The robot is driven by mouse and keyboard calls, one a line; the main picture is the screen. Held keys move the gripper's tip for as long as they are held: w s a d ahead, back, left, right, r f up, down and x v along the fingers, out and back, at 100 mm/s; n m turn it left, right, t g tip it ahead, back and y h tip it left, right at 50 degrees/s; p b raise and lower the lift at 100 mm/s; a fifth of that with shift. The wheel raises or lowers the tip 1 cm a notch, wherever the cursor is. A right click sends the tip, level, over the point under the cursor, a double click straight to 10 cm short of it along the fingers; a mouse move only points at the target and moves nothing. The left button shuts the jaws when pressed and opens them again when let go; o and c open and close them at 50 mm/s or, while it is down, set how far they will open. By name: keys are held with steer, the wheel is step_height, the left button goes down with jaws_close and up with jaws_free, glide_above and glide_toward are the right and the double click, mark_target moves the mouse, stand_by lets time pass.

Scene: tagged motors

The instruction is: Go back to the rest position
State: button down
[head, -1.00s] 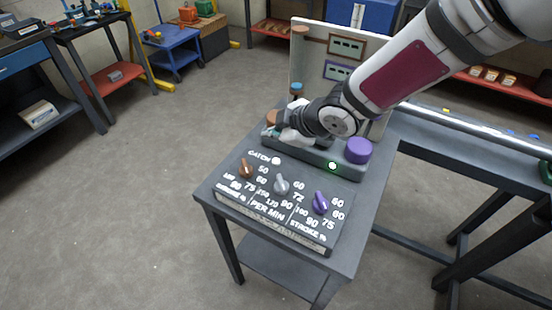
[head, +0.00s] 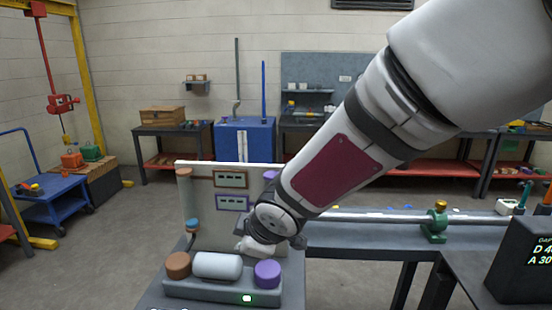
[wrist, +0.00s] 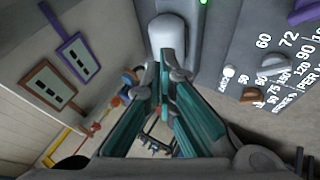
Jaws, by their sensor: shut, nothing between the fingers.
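My gripper (head: 256,247) is mostly hidden behind my wrist in the head view, beside the backboard (head: 236,238). In the wrist view my gripper (wrist: 167,62) shows its teal-padded fingers meeting at the tips, with nothing held. Below it in the head view is the grey motor base (head: 205,291), bearing a brown cap (head: 178,265), a white cylinder (head: 217,265) and a purple cap (head: 267,273). A green light (head: 247,298) glows on its front. The white cylinder also shows beyond the fingertips in the wrist view (wrist: 167,36); I cannot tell the gap.
The dial panel (wrist: 268,55) lies at the right in the wrist view. A bench with a long rod (head: 375,217) and a green clamp (head: 434,222) stands at the right. A dark display box (head: 520,262) is at far right.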

steer(key=s+d+r+m+h, duration=0.2)
steer(key=s+d+r+m, duration=0.1)
steer(key=d, duration=0.4)
steer(key=s+d+r+m+h, duration=0.1)
steer(key=s+d+r+m, duration=0.2)
steer(key=d, duration=0.3)
steer(key=s+d+r+m+h, duration=0.2)
steer(key=s+d+r+m, duration=0.1)
steer(key=d, duration=0.4)
steer(key=s+d+m+g, duration=0.1)
steer(key=s+d+m, duration=0.2)
steer(key=s, duration=0.4)
steer(key=s+d+r+m+y, duration=0.1)
steer(key=s+d+m, duration=0.2)
steer(key=s, duration=0.5)
steer(key=shift+m+g, duration=0.4)
steer(key=shift+m, duration=0.5)
steer(key=shift+s, duration=0.1)
stand_by(3.5)
